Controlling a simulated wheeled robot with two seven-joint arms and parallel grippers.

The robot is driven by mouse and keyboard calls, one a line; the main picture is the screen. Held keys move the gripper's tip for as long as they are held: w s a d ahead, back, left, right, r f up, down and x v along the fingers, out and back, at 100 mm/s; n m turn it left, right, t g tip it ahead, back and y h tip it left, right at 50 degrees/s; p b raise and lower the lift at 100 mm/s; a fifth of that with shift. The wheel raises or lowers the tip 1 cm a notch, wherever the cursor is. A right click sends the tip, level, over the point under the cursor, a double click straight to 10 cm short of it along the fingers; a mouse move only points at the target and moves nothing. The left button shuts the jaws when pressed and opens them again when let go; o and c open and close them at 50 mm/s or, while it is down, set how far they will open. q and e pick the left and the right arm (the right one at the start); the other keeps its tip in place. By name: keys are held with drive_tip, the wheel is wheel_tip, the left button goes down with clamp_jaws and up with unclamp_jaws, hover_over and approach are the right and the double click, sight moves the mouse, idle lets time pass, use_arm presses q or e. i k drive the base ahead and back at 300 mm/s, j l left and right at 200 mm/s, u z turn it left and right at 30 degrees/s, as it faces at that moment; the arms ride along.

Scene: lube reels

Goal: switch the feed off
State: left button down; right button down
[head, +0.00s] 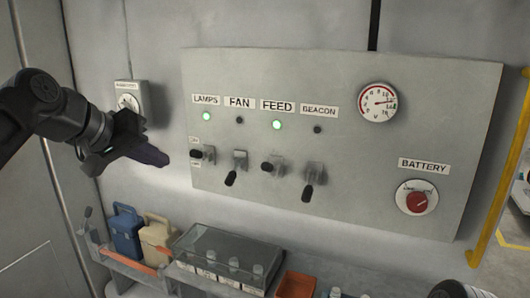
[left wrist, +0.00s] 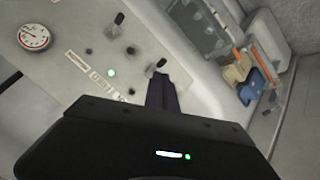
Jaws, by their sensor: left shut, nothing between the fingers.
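The FEED switch (head: 268,168) is on the grey panel (head: 340,90), under the FEED label (head: 277,106) and a lit green light (head: 277,126). Its dark-tipped lever sticks out towards the left, not hanging down. In the left wrist view the FEED lever (left wrist: 130,50) and its green light (left wrist: 112,72) show beyond my fingers. My left gripper (head: 160,158) is shut and empty, left of the panel near the LAMPS switch and apart from the FEED lever. Its fingers also show in the left wrist view (left wrist: 161,92). My right gripper is not in view.
The LAMPS switch (head: 200,154) has a lit green light. The FAN lever (head: 232,176) and BEACON lever (head: 309,190) point down, with dark lights. A gauge (head: 378,102) and red BATTERY knob (head: 417,202) are at right. A clear-lidded box (head: 225,250) stands below.

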sight(265, 167)
drive_tip(key=i+l, duration=0.7)
